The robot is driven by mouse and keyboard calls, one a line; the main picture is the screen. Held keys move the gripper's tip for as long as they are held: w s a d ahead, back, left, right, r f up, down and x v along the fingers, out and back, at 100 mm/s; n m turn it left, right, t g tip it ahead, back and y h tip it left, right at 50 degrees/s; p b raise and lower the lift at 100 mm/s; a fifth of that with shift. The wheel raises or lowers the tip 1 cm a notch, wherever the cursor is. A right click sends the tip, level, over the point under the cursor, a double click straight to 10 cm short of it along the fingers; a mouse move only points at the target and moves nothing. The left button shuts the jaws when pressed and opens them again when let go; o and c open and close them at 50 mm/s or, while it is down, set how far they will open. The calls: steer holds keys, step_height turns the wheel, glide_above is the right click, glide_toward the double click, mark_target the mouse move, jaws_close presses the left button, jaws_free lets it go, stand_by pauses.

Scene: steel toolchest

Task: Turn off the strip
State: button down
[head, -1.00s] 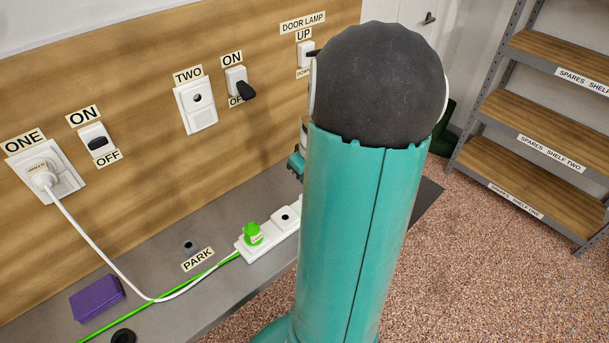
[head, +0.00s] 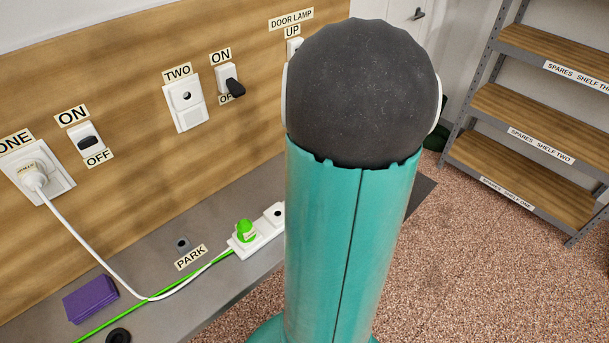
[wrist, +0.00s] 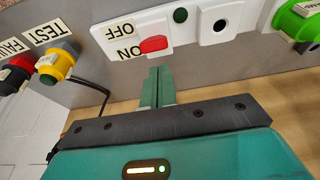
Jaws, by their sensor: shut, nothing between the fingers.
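The white power strip (head: 268,229) lies on the grey bench in the head view, its right part hidden behind my arm. A green plug (head: 245,230) sits in it and also shows in the wrist view (wrist: 300,20). In the wrist view the strip (wrist: 185,32) has a red switch (wrist: 153,44), a dark green round spot, an empty socket and upside-down OFF and ON labels. The switch's tilt is hard to tell. My gripper (wrist: 158,72) is shut and empty, its tips just below the red switch in the picture; contact cannot be told. The head view hides it behind my arm.
In the head view, wall switches and sockets, a white cable, a purple block (head: 91,298) and a black ring (head: 118,336) are left; shelves (head: 530,145) are right.

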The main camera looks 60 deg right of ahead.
steer(key=shift+r, duration=0.25)
steer(key=shift+w+d+r, duration=0.1)
steer(key=shift+w+r, duration=0.15)
steer(key=shift+w, duration=0.2)
steer(key=s+v, duration=0.1)
steer(key=v, duration=0.8)
steer(key=shift+s, duration=0.25)
steer(key=shift+w+f, duration=0.1)
